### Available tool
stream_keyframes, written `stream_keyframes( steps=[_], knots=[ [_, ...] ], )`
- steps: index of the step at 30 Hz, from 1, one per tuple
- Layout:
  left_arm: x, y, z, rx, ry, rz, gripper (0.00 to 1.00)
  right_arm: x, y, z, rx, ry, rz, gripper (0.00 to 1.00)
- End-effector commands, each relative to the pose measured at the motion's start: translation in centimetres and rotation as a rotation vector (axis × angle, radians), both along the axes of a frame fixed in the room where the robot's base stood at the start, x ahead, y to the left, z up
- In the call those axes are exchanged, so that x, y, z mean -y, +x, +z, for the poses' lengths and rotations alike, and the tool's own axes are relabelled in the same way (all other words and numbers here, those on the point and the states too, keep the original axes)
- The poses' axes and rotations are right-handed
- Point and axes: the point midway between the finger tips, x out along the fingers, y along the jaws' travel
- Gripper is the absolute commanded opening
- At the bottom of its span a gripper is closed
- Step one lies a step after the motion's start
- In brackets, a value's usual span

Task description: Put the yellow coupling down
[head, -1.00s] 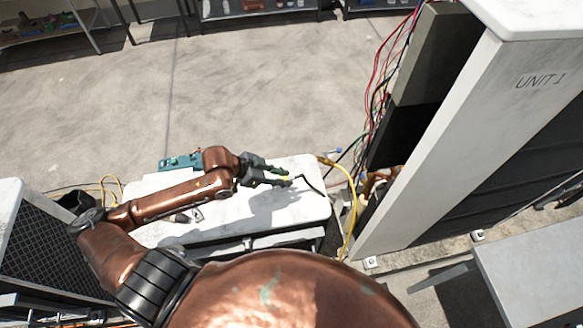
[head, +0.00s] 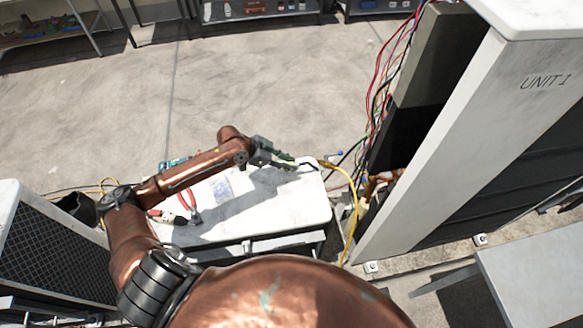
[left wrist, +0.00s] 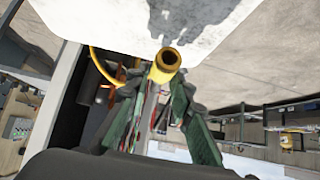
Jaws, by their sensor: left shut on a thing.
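The yellow coupling (left wrist: 167,62) is a short hollow cylinder, its open end facing the camera in the left wrist view. My left gripper (left wrist: 168,80) is shut on it, with a green-grey finger on each side. In the head view my left gripper (head: 290,160) is over the far right part of the white bench (head: 275,222). The coupling is too small and too covered by the fingers to make out well there. The gripper's shadow falls on the bench top; the gap beneath the coupling cannot be judged. My right gripper is not in view.
Red-handled pliers (head: 188,201) lie on the bench's left part. A teal device (head: 173,163) is at its far edge, partly behind my arm. A yellow hose (head: 350,200) and loose wires (head: 381,75) hang beside the UNIT 1 condenser (head: 480,100). The bench's front right is clear.

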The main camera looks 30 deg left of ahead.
Motion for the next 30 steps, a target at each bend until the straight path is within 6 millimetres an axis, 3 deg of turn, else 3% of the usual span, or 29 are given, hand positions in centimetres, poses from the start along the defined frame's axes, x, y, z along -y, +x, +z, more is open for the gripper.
stream_keyframes(
  steps=[11, 17, 27, 28, 30],
  knots=[
    [-0.1, 2.3, -2.7, 0.0, -0.001, 0.001, 0.0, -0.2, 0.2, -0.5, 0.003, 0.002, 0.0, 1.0],
    [-0.2, 2.2, -5.4, 0.0, 0.0, 0.001, 0.0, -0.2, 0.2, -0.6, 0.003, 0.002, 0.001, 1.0],
    [-0.3, 2.1, -5.8, 0.002, 0.001, 0.001, 0.0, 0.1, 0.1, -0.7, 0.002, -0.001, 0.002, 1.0],
    [-0.3, 2.1, -5.7, 0.002, 0.001, 0.001, 0.23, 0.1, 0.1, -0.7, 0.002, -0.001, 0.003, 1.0],
    [-0.3, 2.1, -5.7, 0.002, 0.001, 0.001, 0.28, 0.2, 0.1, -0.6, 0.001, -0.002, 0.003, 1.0]
  ],
)
